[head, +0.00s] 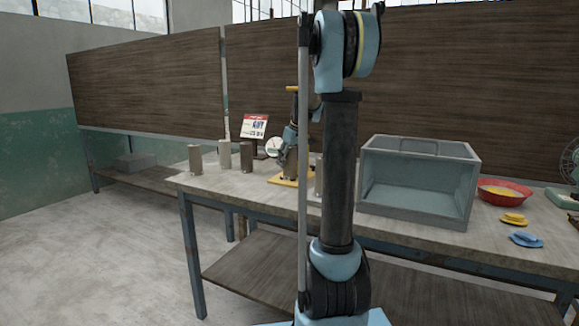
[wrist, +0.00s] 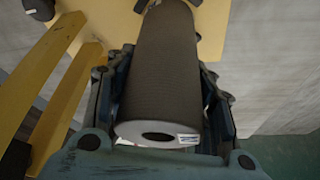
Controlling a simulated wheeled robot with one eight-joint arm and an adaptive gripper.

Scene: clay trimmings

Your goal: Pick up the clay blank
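The clay blank (wrist: 168,75) is a dark grey-brown cylinder in the wrist view, with a pale end face that has a dark hole and a small white label. My gripper (wrist: 165,90) has a finger along each side of it. I see no clear gap, but the contact faces are hidden, so I cannot tell whether they press on it. Behind the blank is a yellow plate. In the head view my gripper (head: 289,150) is low over the yellow-based stand (head: 281,180) on the table; the blank is not clear there.
Several similar cylinders (head: 195,160) stand on the table (head: 240,187) left of my gripper. A grey open-front bin (head: 415,206) stands to the right, then a red bowl (head: 503,192) with yellow contents and a blue item (head: 526,240). A sign (head: 255,126) stands behind.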

